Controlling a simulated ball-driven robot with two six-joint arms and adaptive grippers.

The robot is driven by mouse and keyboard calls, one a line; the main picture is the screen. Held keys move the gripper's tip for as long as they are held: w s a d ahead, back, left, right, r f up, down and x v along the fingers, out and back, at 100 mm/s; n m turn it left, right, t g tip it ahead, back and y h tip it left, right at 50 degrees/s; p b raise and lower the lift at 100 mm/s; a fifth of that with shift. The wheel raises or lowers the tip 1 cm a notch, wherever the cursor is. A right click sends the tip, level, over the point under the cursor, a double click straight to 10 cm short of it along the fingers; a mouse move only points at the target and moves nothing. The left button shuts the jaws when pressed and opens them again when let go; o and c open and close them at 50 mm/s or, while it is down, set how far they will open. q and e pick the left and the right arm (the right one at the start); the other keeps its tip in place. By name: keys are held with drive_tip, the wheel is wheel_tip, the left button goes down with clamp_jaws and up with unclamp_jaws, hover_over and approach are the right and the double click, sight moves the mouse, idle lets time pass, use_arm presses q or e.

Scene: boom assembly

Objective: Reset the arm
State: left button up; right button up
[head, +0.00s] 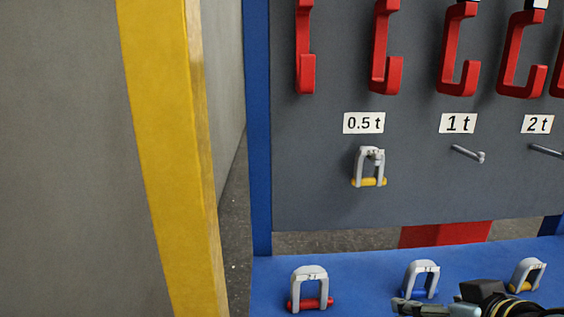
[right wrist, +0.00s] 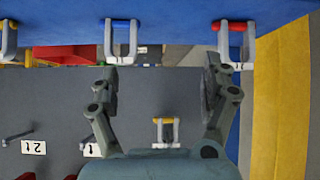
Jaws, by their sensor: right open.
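My right gripper (head: 428,307) shows at the lower right of the head view, in front of the blue bench. In the right wrist view, which is upside down, its two fingers (right wrist: 160,78) are spread wide with nothing between them. A grey shackle with a yellow pin (head: 369,167) hangs on the peg under the 0.5 t label; it also shows in the wrist view (right wrist: 165,131), beyond the fingers. My left gripper is not in view.
On the blue bench (head: 370,272) stand shackles with a red pin (head: 311,289), a blue pin (head: 421,279) and a yellow pin (head: 526,275). The 1 t peg (head: 468,154) is bare. Red hooks (head: 385,55) hang above. A yellow post (head: 165,150) stands left.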

drive_tip(key=s+d+f+g+h, duration=0.15)
drive_tip(key=s+g, duration=0.25)
drive_tip(key=s, duration=0.7)
drive_tip(key=s+d+f+g, duration=0.3)
drive_tip(key=s+g, duration=0.1)
drive_tip(key=s, duration=0.7)
drive_tip(key=s+d+f+p, duration=0.1)
drive_tip(key=s+f+p, duration=0.1)
drive_tip(key=f, duration=0.9)
drive_tip(key=s+d+f+p, duration=0.1)
drive_tip(key=s+f+p, duration=0.15)
drive_tip(key=f, duration=0.75)
use_arm(q)
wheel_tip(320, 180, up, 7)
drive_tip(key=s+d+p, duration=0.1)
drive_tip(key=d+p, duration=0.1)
drive_tip(key=p, duration=0.1)
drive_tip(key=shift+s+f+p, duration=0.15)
drive_tip(key=shift+p, duration=0.25)
use_arm(e)
drive_tip(key=s+f, duration=0.5)
drive_tip(key=s, duration=0.3)
drive_tip(key=s+d+f+g, duration=0.1)
drive_tip(key=s+f, duration=0.4)
drive_tip(key=s, duration=0.3)
drive_tip(key=shift+s+d+m+g, duration=0.15)
drive_tip(key=shift+s+m+g, duration=0.15)
drive_tip(key=shift+m, duration=0.1)
